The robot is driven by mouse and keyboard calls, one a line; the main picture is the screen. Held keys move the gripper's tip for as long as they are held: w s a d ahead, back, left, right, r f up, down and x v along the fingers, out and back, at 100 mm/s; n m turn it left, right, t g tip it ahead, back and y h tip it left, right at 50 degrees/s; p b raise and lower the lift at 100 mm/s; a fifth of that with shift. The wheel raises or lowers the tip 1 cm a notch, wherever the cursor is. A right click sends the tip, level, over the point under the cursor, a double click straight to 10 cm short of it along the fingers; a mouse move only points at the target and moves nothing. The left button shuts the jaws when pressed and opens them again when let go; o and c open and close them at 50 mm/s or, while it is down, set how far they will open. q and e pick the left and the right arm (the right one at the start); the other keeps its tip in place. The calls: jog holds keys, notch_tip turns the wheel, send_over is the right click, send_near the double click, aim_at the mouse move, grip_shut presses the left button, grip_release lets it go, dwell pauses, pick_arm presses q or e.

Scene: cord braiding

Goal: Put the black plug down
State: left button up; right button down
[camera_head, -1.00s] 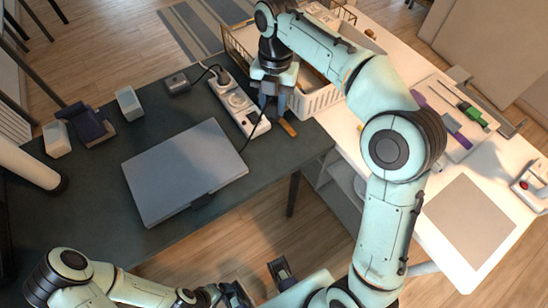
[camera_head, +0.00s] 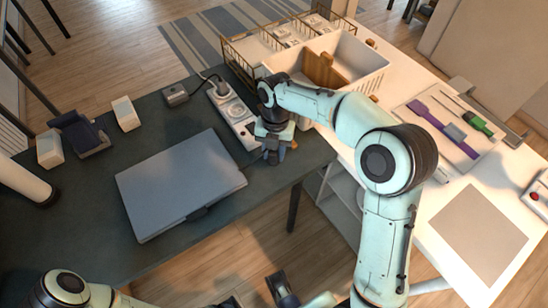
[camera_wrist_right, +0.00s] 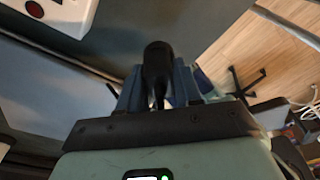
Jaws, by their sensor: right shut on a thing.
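The black plug (camera_wrist_right: 157,62) is between the fingers of my right gripper (camera_wrist_right: 158,88) in the right wrist view, with its cord hanging toward the wrist. In the head view my right gripper (camera_head: 273,154) hangs low over the dark table's right end, just beyond the power strip's near end, and hides the plug. I cannot tell whether the plug touches the table. The white power strip (camera_head: 228,108) lies behind and left of the gripper; its corner with a red switch (camera_wrist_right: 35,9) shows in the wrist view.
A closed grey laptop (camera_head: 180,185) lies left of the right gripper. A black adapter (camera_head: 175,95) with a cord sits near the strip. A white bin (camera_head: 365,64) and wire basket (camera_head: 240,62) stand behind. The dark table (camera_head: 85,225) ends just right of the gripper.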

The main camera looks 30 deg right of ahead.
aim_at(274, 158)
jog(key=shift+f, duration=1.7)
jog(key=shift+f+b, duration=0.2)
jog(key=shift+b, duration=0.1)
jog(key=c, duration=0.8)
grip_release()
jog(key=shift+r, duration=0.2)
jog(key=r, duration=0.4)
jog(key=r+p, duration=0.1)
jog(key=r, duration=0.3)
jog(key=w+d+r+p, duration=0.1)
jog(key=r, duration=0.3)
